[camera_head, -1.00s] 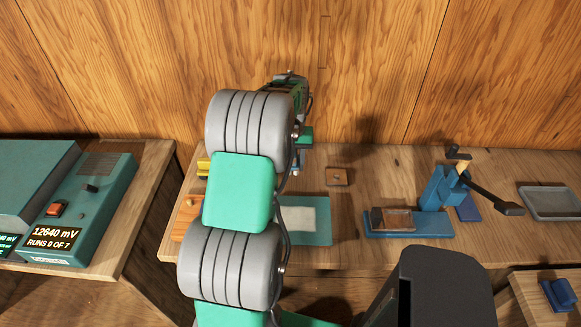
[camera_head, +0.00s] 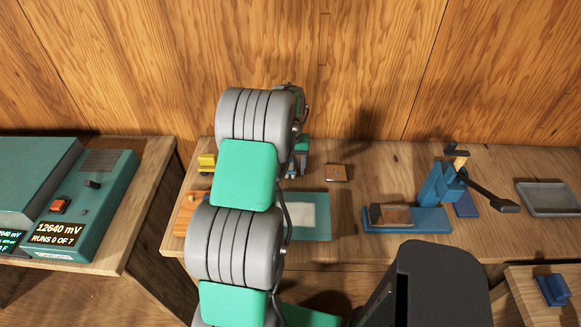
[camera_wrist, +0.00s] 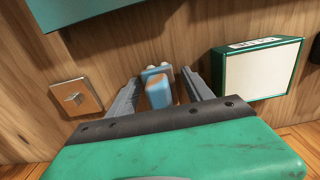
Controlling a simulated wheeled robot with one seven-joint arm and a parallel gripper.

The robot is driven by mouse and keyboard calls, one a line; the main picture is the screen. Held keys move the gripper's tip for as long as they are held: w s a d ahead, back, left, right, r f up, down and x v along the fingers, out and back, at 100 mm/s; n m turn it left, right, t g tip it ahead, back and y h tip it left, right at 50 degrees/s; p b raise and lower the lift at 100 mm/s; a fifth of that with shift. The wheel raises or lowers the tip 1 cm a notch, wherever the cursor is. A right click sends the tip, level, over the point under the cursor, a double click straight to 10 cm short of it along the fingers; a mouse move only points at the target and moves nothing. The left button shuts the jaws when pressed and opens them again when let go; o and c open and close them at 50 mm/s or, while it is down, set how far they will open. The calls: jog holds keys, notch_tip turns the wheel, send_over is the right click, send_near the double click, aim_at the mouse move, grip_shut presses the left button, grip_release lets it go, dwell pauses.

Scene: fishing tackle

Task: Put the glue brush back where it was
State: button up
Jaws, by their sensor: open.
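My gripper (camera_wrist: 165,98) is open in the wrist view, with its two grey fingers reaching away on either side of a blue piece with orange edges (camera_wrist: 158,93). This piece may be the glue brush's handle, but I cannot tell for sure. Just beyond it is a grey-blue part with pale knobs (camera_wrist: 155,72), perhaps a holder. Whether either finger touches the blue piece is unclear. In the head view my gripper (camera_head: 297,168) is low over the back of the bench, partly hidden by my arm, and the brush cannot be made out there.
A small wooden block (camera_head: 337,173) with a knob lies to the right of my gripper. A green mat with a pale panel (camera_head: 318,228) lies in front. A blue press (camera_head: 440,188), a grey tray (camera_head: 547,198) and a yellow item (camera_head: 206,163) share the bench. A meter (camera_head: 85,215) stands left.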

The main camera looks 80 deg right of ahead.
aim_at(291, 158)
notch_tip(291, 158, up, 12)
jog(key=shift+r+b, duration=0.15)
jog(key=shift+b, duration=1)
jog(key=w+a+r+n+t+h, duration=0.1)
jog(key=w+a+r+n, duration=0.2)
jog(key=w+a, duration=0.8)
jog(key=w+a+r+n, duration=0.3)
jog(key=w+a+n, duration=0.1)
jog(key=w+a, duration=0.75)
jog(key=a+f+n+t+y, duration=0.1)
jog(key=a+n, duration=0.7)
jog(key=a, duration=2.3)
jog(key=shift+w+f+n+t, duration=0.15)
jog(key=shift+f+n+t, duration=0.15)
jog(key=shift+f+t, duration=0.6)
